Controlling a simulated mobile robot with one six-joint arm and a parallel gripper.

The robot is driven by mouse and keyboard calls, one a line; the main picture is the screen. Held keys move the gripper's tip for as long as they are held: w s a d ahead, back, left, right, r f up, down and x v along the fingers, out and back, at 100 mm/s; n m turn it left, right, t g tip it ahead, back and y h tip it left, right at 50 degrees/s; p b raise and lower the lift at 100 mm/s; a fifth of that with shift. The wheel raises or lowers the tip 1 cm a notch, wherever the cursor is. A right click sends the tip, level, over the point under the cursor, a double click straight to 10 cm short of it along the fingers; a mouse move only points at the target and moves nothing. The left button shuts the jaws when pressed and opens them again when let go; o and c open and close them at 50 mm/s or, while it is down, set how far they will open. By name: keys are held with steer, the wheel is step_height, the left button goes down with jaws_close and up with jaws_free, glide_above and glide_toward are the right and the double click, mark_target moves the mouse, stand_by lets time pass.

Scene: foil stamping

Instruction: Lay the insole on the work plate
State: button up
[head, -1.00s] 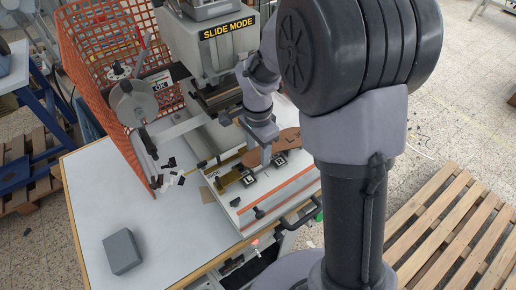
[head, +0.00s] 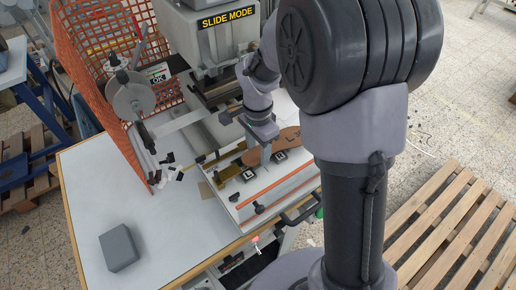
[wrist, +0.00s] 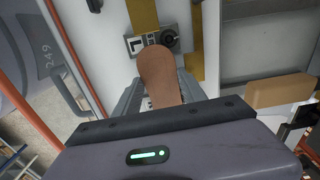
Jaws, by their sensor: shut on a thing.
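The brown insole (head: 284,139) is in my gripper, above the white work plate (head: 270,203) of the stamping machine; it also shows in the wrist view (wrist: 157,75). My gripper (head: 264,154) is shut on the insole, with a finger on each side of it in the wrist view (wrist: 152,98). The insole's end reaches over a dark fixture marked L (wrist: 136,45) on the plate. Whether the insole touches the plate cannot be told. Part of it is hidden by my gripper and arm.
The stamping machine (head: 212,55) stands behind the plate. A grey block (head: 121,249) lies on the table (head: 90,190), whose left part is mostly clear. A black handle (head: 300,210) is at the plate's front.

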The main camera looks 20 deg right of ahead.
steer(key=shift+f, duration=0.2)
stand_by(0.4)
steer(key=o, duration=1.6)
steer(key=shift+c, duration=0.2)
step_height(320, 180, up, 18)
steer(key=p, duration=0.4)
steer(key=shift+f, duration=0.25)
